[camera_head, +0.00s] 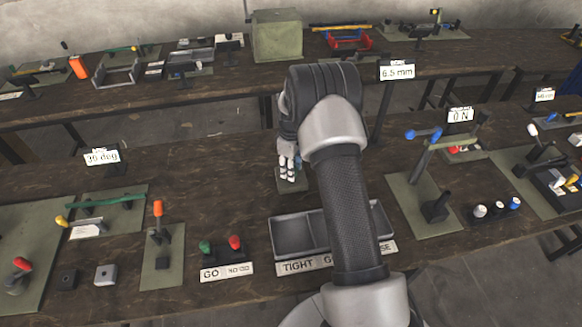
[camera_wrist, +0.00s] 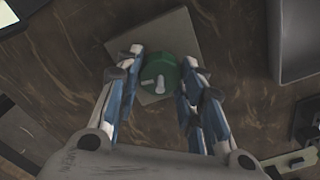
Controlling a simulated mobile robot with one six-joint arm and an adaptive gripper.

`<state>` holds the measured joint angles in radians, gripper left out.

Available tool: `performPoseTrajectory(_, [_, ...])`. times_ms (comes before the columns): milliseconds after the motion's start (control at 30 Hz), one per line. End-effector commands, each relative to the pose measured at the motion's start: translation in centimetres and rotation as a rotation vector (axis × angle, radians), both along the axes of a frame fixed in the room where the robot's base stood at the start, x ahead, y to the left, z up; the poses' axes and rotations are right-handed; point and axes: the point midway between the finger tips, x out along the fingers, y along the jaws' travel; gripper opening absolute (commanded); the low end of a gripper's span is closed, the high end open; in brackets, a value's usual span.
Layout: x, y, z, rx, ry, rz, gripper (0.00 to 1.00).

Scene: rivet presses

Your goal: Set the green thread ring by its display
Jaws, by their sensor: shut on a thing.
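The green ring (camera_wrist: 160,73) shows in the wrist view as a short round green piece with pale parts across its middle. It is over a square grey plate (camera_wrist: 157,98); I cannot tell whether it touches the plate. My gripper (camera_wrist: 164,62) has its fingers on both sides of the ring and is shut on it. In the head view my gripper (camera_head: 288,176) is low over the small plate (camera_head: 292,186), and the ring is hidden there.
A grey tray (camera_head: 292,218) with a label starting TIGHT sits in front of the plate, partly behind my arm. Green and red knobs (camera_head: 220,245) stand left of it. Other displays read 0 N (camera_head: 460,115) and 36 deg (camera_head: 102,157). Bare tabletop lies left of the plate.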

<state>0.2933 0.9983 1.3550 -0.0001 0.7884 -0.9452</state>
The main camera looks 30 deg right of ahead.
Motion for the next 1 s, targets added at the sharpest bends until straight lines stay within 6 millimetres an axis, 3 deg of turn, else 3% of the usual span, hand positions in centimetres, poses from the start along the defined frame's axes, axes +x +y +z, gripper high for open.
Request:
performPoseTrajectory(300, [0.05, 0.0, 0.03, 0.0, -0.001, 0.137, 0.12])
performPoseTrajectory(867, [0.04, 0.01, 0.04, 0.0, -0.001, 0.169, 0.12])
performPoseTrajectory(900, [0.04, 0.01, 0.04, 0.0, -0.001, 0.169, 0.36])
performPoseTrajectory(1000, [0.04, 0.01, 0.04, 0.0, -0.001, 0.169, 0.43])
